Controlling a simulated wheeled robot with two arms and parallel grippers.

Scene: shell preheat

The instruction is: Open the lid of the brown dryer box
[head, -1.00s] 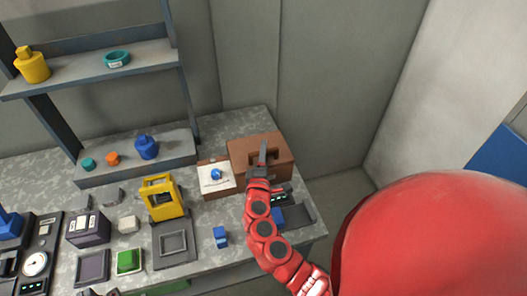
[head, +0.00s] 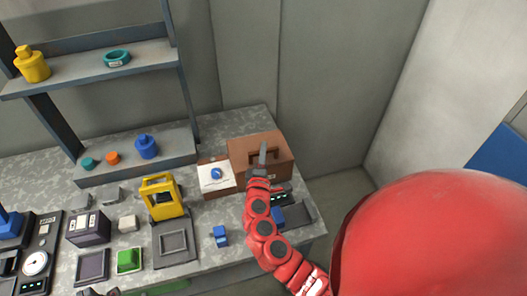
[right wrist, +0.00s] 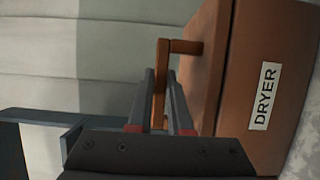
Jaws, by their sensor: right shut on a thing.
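The brown dryer box (head: 282,158) stands at the back right of the bench, with a bar handle (head: 254,157) on its lid. In the right wrist view the box (right wrist: 272,60) fills the right side and carries a white "DRYER" label (right wrist: 263,97). My right gripper (head: 263,150) is at the lid handle. In the right wrist view the handle (right wrist: 162,75) lies between the fingers of the gripper (right wrist: 167,100), which is shut on it. I see no clear gap under the lid; the gripper hides part of it.
A box with a white top and blue knob (head: 216,176) stands just left of the dryer box. A yellow frame-shaped item (head: 162,196) and a small blue block (head: 220,236) are nearer the front. A grey shelf rack (head: 130,160) stands at back left.

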